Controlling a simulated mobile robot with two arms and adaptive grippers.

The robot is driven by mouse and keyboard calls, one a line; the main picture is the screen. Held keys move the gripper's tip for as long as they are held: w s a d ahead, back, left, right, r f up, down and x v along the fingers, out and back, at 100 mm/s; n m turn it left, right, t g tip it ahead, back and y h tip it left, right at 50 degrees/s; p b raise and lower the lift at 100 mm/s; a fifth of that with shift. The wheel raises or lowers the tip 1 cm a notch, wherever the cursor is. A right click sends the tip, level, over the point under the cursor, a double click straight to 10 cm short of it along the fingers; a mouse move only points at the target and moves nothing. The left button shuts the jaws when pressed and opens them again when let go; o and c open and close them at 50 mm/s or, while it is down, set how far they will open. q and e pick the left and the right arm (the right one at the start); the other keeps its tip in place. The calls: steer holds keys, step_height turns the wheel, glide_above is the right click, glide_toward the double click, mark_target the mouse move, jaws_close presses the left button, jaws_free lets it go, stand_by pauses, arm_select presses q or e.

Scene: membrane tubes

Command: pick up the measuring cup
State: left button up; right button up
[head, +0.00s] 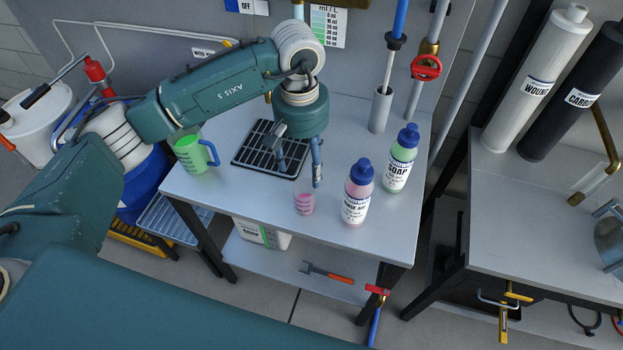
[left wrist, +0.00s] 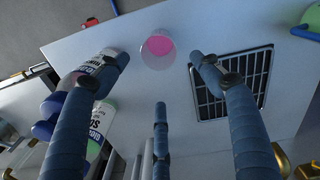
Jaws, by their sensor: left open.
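A small clear pink cup (head: 304,204) with pink liquid, which looks like the measuring cup, stands upright near the front edge of the grey table. It also shows in the left wrist view (left wrist: 158,50), top middle, with its round mouth toward the camera. A larger green jug (head: 193,154) with a blue handle stands at the table's left. My left gripper (head: 300,178) is open and empty, its fingers pointing down, just behind and above the pink cup. In the left wrist view, the gripper (left wrist: 159,62) has its fingertips either side of the cup, apart from it.
A pink-filled bottle (head: 357,195) and a green soap bottle (head: 399,160), both blue-capped, stand right of the cup. A black drain grate (head: 262,160) lies behind my fingers. A grey cylindrical holder (head: 380,110) stands at the back. The tabletop left of the cup is clear.

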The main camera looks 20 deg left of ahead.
mark_target(304, 193)
arm_select(q)
steer(key=f, duration=0.1)
steer(key=s+f+p, duration=0.1)
steer(key=f, duration=0.1)
steer(key=f+p, duration=0.1)
steer(key=shift+s+f, duration=0.2)
steer(key=shift+s, duration=0.1)
arm_select(e)
steer(key=s+r, duration=0.2)
steer(key=s, duration=0.4)
arm_select(q)
steer(key=shift+w+f, duration=0.1)
steer(key=shift+f, duration=0.2)
step_height(304, 193, down, 4)
steer(key=p, duration=0.3)
steer(key=shift+f, duration=0.55)
steer(key=c, duration=1.3)
arm_select(e)
steer(key=w+r, duration=0.2)
steer(key=r, duration=0.1)
steer(key=shift+w+r, duration=0.1)
steer(key=shift+r, duration=0.15)
